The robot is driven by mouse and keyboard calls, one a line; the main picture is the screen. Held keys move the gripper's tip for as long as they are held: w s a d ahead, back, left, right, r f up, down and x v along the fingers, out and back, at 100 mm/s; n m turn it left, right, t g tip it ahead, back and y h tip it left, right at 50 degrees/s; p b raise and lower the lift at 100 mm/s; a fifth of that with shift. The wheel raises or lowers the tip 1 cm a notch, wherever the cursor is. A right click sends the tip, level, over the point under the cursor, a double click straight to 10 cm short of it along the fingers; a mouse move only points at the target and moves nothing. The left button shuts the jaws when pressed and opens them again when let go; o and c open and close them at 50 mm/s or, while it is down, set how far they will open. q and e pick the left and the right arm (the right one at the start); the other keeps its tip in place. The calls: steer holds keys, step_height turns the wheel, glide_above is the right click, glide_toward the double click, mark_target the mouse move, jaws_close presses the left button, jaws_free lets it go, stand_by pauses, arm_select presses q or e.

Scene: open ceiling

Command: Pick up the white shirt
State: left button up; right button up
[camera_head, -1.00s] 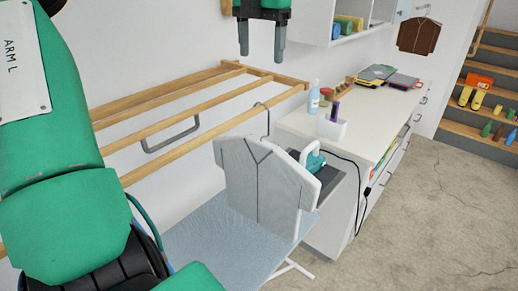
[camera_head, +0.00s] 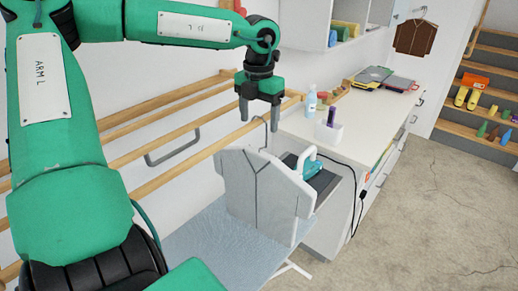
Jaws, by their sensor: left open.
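The white shirt (camera_head: 262,190) is a stiff, pale grey-white shape with dark outline seams, standing upright over the blue ironing board (camera_head: 205,245). A thin metal hanger hook (camera_head: 262,130) rises from its collar. My left gripper (camera_head: 258,112) is open and empty, pointing down just above the hook. Its fingers look close to the hook, but I cannot tell whether they touch it or stand in front of or behind it. My right gripper is not in view.
A wooden rack (camera_head: 165,140) runs along the wall behind the shirt. A teal iron (camera_head: 308,163) stands right of the shirt beside a white counter (camera_head: 360,125) holding a bottle (camera_head: 311,101) and a white cup (camera_head: 329,131). A brown shirt (camera_head: 416,38) hangs at the back. The floor at right is clear.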

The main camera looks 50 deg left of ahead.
arm_select(q)
steer(key=shift+d+f, duration=0.1)
steer(key=shift+f, duration=0.05)
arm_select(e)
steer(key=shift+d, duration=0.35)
arm_select(q)
steer(key=c, duration=1.5)
steer(key=shift+c, duration=0.2)
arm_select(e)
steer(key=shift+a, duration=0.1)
